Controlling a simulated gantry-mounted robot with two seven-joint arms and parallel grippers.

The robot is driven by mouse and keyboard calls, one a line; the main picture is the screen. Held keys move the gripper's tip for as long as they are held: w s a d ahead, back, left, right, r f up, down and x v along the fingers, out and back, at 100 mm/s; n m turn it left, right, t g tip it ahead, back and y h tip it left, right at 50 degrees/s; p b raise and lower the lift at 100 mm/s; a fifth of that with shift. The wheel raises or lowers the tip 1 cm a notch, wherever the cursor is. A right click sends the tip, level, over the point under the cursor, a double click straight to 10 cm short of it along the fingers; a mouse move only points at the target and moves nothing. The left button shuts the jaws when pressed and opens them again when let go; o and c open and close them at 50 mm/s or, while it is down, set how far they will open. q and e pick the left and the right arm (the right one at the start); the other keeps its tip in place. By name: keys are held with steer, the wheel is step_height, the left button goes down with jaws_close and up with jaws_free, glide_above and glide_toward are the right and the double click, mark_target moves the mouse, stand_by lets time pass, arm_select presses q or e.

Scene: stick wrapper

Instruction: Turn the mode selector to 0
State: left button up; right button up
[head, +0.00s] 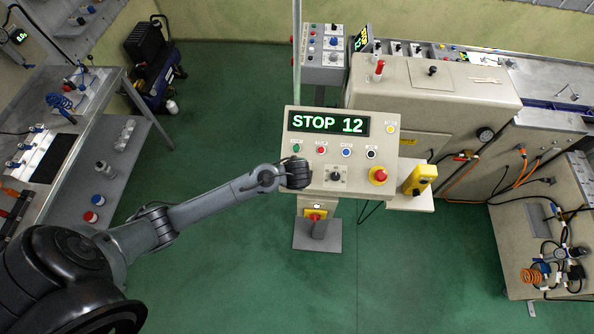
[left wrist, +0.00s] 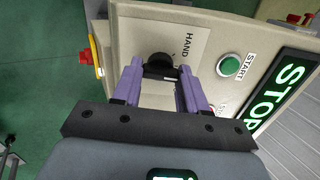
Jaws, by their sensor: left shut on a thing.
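The mode selector (left wrist: 158,62) is a black knob on a pale plate marked HAND, in the left wrist view. It lies between the purple fingers of my left gripper (left wrist: 160,75), which is shut on it. The selector's pointing direction is hard to make out behind the fingers. In the head view my left gripper (head: 297,173) is at the left part of the control panel (head: 375,112), below the green button, and covers the selector. My right gripper is in neither view.
A second black knob (head: 335,176) sits just right of my gripper. A green START button (left wrist: 230,66), other buttons and a red emergency stop (head: 378,175) are close by. The display (head: 328,123) reads STOP 12. A yellow box (head: 420,180) stands at right.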

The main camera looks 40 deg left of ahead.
arm_select(q)
steer(key=shift+n, duration=0.4)
steer(key=o, duration=1.1)
steer(key=shift+c, duration=0.2)
steer(key=shift+r, duration=0.1)
steer(key=v, duration=1)
steer(key=shift+s+r, duration=0.2)
steer(key=shift+r, duration=0.05)
steer(key=shift+d+f, duration=0.1)
steer(key=shift+d, duration=0.05)
